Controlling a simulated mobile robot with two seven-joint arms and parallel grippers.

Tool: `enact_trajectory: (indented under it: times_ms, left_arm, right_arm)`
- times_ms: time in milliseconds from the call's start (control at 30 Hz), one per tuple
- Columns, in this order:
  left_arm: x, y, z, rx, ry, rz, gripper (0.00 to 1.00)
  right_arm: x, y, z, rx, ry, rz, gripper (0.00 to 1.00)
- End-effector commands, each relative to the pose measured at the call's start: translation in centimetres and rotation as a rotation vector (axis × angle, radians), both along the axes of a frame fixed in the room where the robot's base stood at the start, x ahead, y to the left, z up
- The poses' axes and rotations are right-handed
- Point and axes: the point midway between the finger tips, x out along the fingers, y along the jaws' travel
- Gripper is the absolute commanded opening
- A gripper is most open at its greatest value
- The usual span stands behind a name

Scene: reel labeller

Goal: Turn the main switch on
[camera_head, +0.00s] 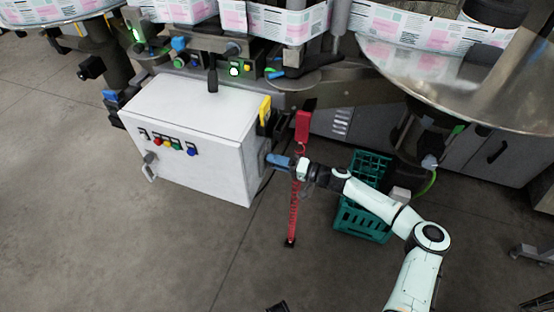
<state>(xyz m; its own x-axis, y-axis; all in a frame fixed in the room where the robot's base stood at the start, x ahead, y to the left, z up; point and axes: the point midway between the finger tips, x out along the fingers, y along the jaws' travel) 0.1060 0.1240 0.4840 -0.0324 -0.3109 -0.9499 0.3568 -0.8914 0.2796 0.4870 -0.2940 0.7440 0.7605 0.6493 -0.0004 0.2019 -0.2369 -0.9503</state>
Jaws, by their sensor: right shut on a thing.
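The white control cabinet (190,130) stands left of centre, with a row of coloured buttons on its front. My right gripper (277,160) is at the cabinet's right side, its blue fingers close against that side wall. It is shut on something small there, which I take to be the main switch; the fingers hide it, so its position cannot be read. My left gripper does not show.
A red post (293,205) stands just behind the right gripper. A green crate (362,222) is on the floor behind my right arm. A yellow part (265,110) sits at the cabinet's upper right edge. Machinery with label reels fills the back. Floor at left is clear.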

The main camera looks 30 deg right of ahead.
Motion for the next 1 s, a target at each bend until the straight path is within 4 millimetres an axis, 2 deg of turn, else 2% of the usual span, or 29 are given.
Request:
enact_trajectory:
  times_ms: [200, 1000]
  left_arm:
    - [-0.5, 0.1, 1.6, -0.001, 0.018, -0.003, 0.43]
    - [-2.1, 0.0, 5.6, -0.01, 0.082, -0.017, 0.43]
  right_arm:
    - [0.0, -0.1, 0.3, 0.157, 0.136, -0.002, 0.13]
    - [0.1, -0.1, 0.4, 0.73, 0.624, -0.003, 0.13]
